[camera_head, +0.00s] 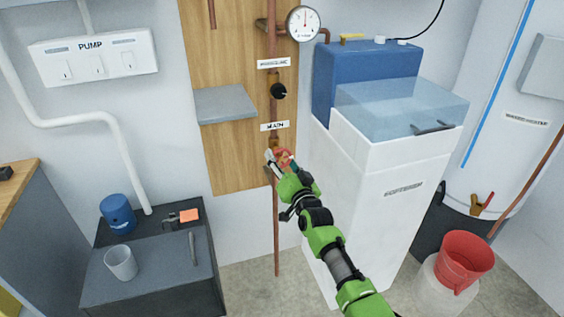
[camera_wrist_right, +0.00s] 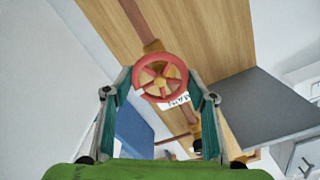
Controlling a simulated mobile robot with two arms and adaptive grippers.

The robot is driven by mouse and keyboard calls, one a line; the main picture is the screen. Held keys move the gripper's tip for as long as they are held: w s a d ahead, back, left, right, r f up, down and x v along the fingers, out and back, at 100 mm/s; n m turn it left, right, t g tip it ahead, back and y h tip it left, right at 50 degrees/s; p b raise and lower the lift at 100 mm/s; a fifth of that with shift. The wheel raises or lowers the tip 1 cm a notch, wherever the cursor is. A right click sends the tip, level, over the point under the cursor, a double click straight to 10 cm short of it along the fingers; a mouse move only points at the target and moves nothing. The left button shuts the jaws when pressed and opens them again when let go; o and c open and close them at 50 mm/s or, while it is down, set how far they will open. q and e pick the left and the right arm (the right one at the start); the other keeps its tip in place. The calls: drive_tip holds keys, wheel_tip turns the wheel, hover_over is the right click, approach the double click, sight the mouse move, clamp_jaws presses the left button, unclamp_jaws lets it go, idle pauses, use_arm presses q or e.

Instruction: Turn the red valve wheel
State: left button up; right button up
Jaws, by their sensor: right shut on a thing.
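The red valve wheel (camera_wrist_right: 160,78) sits on the copper pipe in front of the wooden board, below the label "MAIN" (camera_head: 275,126). In the head view only part of the wheel (camera_head: 284,158) shows, behind my right gripper (camera_head: 277,158). In the right wrist view my right gripper (camera_wrist_right: 161,92) has one finger on each side of the wheel's rim, and it is shut on the wheel. The wheel's spokes and yellowish hub face the wrist camera. My left gripper is in neither view.
A grey shelf (camera_head: 225,104) juts from the board left of the pipe. A pressure gauge (camera_head: 303,23) and a black knob (camera_head: 278,91) are higher up. The white softener cabinet (camera_head: 372,190) stands close to the right of my arm. A dark workbench (camera_head: 150,281) is at lower left.

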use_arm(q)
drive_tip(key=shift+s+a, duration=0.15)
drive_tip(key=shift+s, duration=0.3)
use_arm(e)
drive_tip(key=shift+f+m, duration=0.1)
drive_tip(key=shift+m, duration=0.2)
drive_tip(key=o, duration=1.1)
drive_tip(key=shift+s+d, duration=0.15)
drive_tip(key=shift+s, duration=0.4)
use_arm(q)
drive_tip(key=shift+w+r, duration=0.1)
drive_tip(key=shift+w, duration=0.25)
use_arm(e)
drive_tip(key=v, duration=1.1)
